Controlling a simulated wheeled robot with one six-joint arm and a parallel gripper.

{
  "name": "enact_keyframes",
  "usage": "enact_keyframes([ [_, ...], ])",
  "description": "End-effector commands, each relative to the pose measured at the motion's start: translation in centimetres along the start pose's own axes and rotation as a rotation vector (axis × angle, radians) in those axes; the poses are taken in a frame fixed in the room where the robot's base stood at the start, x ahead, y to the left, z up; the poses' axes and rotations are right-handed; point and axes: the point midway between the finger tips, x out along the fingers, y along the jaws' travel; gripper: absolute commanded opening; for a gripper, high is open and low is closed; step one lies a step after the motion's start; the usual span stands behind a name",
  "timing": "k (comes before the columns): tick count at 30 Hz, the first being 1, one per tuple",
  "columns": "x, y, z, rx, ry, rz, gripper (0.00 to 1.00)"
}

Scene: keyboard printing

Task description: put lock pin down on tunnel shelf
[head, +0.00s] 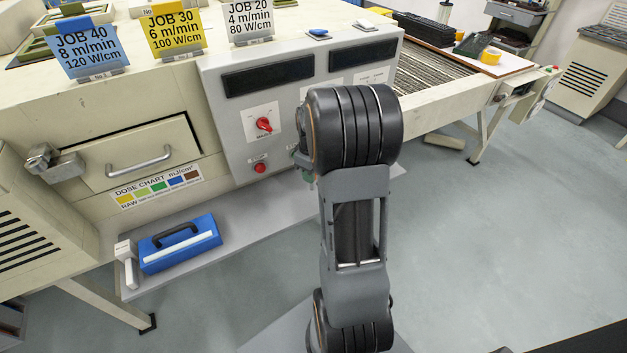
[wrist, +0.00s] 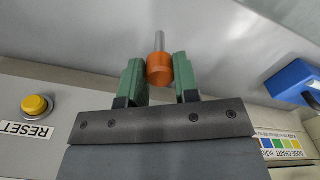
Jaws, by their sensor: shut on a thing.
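The lock pin (wrist: 159,68) has an orange head and a grey metal shaft. In the wrist view it sits between the green fingers of my gripper (wrist: 159,80), which is shut on its head, with the shaft pointing away from my wrist. In the head view my arm hides the pin and most of the gripper; only a bit of green (head: 307,177) shows at the arm's left edge. The tunnel shelf (head: 213,269) is the low grey ledge under the machine front, left of my arm. My gripper is in front of the machine panel.
A blue case (head: 180,243) and a white handled tool (head: 126,262) occupy the shelf's left part. Shelf to the right of the case looks clear, up to my arm. A drawer handle (head: 139,160), red knob (head: 264,124) and red button (head: 260,168) stick out above the shelf.

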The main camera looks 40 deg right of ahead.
Motion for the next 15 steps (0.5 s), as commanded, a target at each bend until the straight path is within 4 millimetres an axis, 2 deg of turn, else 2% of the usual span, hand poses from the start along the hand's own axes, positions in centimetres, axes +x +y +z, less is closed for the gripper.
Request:
enact_keyframes([
  [11, 1.8, 1.4, -0.4, 0.001, 0.000, -0.001, 0.00],
  [15, 3.6, 1.4, -0.4, 0.000, -0.001, -0.002, 0.00],
])
